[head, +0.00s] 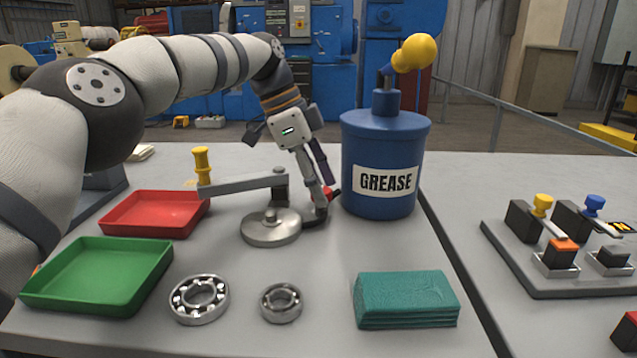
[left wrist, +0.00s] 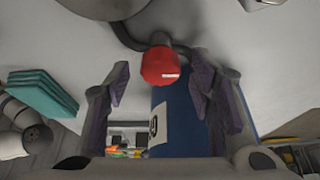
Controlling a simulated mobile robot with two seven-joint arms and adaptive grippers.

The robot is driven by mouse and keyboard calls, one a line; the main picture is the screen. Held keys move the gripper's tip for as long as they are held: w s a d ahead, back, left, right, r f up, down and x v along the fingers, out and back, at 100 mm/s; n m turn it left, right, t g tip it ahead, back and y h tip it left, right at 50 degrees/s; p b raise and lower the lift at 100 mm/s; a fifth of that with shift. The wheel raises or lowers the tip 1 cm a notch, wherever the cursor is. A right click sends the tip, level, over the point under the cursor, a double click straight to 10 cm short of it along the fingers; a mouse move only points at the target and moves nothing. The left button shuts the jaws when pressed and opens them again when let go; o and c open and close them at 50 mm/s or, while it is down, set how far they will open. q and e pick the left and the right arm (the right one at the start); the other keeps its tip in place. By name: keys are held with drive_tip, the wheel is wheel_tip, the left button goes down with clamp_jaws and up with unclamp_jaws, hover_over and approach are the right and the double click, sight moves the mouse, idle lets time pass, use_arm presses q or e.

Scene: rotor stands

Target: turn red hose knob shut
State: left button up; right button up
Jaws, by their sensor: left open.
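The red hose knob (head: 333,193) shows as a small red patch beside the blue grease drum, partly hidden behind my left gripper (head: 320,190). In the left wrist view the red knob (left wrist: 160,65) lies in the gap between the two fingers of my left gripper (left wrist: 161,82). The fingers are open, with space on both sides of the knob, and I see no contact. How far along the fingers the knob sits is hard to tell. A dark hose (left wrist: 122,38) runs to the knob. My right gripper is not in view.
The blue grease drum (head: 385,140) stands close right of the gripper. A round metal disc (head: 271,228) and a grey lever arm (head: 238,185) are close left. Trays, two bearings and green cloths (head: 406,300) lie in front. A switch board (head: 560,280) is at right.

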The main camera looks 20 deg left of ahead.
use_arm(q)
drive_tip(key=s+a+r, duration=0.1)
drive_tip(key=a+r, duration=0.1)
drive_tip(key=a, duration=0.4)
drive_tip(key=s+a+r, duration=0.2)
drive_tip(key=a, duration=0.5)
drive_tip(key=shift+s+a+r, duration=0.25)
drive_tip(key=shift+s, duration=0.05)
